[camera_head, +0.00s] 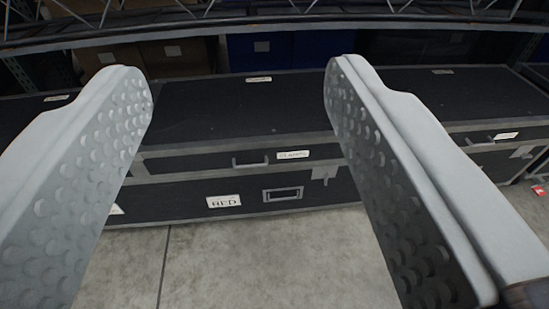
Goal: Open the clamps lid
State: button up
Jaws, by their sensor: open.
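A long black case (240,110) with grey metal edging stands on the floor, its flat lid shut. A thin handle (250,163) and a white label (293,155) are on the lid's front edge. Below them are a larger label (224,201), a recessed handle (283,194) and a metal latch plate (324,173) near the right finger. I cannot read the lid's label or tell whether it names the clamps. My gripper (240,80) is open and empty, its two dimpled grey fingers wide apart in front of the case. The fingers hide parts of the case's front.
A similar black case (470,100) stands on the right, and part of another shows on the left. Behind are a metal rack beam (270,28), cardboard boxes (175,58) and blue bins (300,52). The concrete floor (250,260) in front is clear.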

aim_at(252, 166)
jog(key=w, duration=0.2)
jog(key=w+f, duration=0.1)
jog(key=shift+a+m, duration=0.3)
jog(key=shift+m, duration=0.1)
jog(key=c, duration=0.7)
jog(key=w+a+f+m, duration=0.3)
jog(key=w+f+m, duration=0.2)
jog(key=w+f, duration=0.6)
jog(key=w+a+f+m, duration=0.3)
jog(key=w+f+m, duration=0.2)
jog(key=w+f, duration=0.6)
jog(key=w+a+f+m+g+h, duration=0.1)
jog(key=w+f+m+h, duration=0.15)
jog(key=f, duration=0.85)
jog(key=w+a+f+m+g+h, duration=0.15)
jog(key=f+m, duration=0.25)
jog(key=f, duration=0.6)
jog(key=w+f+m+h, duration=0.2)
jog(key=w+f+m, duration=0.15)
jog(key=f, duration=0.75)
jog(key=shift+m, duration=0.3)
jog(key=x, duration=1.7)
grip_shut()
